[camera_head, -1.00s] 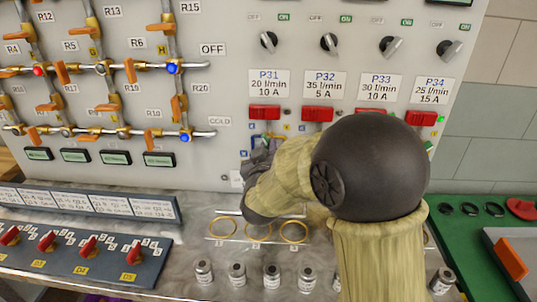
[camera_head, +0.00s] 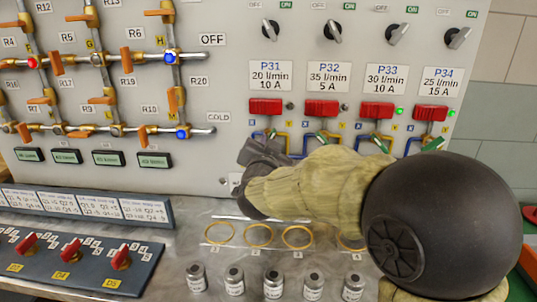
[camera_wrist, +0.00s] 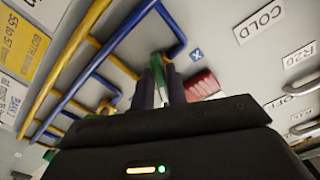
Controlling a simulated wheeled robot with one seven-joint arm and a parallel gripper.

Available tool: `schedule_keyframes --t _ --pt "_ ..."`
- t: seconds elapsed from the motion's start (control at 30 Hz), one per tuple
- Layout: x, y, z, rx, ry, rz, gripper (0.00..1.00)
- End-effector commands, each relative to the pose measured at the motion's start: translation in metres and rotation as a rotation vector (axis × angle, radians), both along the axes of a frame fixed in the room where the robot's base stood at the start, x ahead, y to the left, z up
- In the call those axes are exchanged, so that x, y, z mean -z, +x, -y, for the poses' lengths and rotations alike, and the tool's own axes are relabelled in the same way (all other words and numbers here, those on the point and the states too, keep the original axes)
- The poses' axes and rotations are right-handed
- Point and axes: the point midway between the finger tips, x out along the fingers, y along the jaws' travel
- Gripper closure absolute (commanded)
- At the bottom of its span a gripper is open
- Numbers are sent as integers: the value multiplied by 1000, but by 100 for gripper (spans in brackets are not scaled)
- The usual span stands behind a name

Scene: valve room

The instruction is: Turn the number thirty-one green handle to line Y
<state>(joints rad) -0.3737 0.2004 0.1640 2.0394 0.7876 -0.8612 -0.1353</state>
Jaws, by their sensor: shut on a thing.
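The P31 label (camera_head: 270,76) is on the grey panel above a red switch (camera_head: 267,107). My gripper (camera_head: 262,149) is below that switch, at the P31 valve. In the wrist view my gripper (camera_wrist: 163,88) is shut on the green handle (camera_wrist: 167,66), of which only a small part shows between the fingers. The handle's exact angle cannot be told. The blue X mark (camera_wrist: 196,54) is close to the right of the fingers in the wrist view. In the head view a blue X (camera_head: 252,124) is just left of the valve.
Similar green handles of P32 (camera_head: 323,138), P33 (camera_head: 379,143) and P34 (camera_head: 433,145) are to the right. Blue and yellow pipes (camera_wrist: 88,60) run close to my fingers. Several small vials (camera_head: 273,281) and gold rings (camera_head: 259,236) are on the metal bench below.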

Motion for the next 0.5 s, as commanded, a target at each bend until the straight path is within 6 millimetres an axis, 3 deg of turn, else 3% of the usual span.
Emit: schedule_keyframes --t 0.5 --pt "2 0 -1 -1 298 7 100"
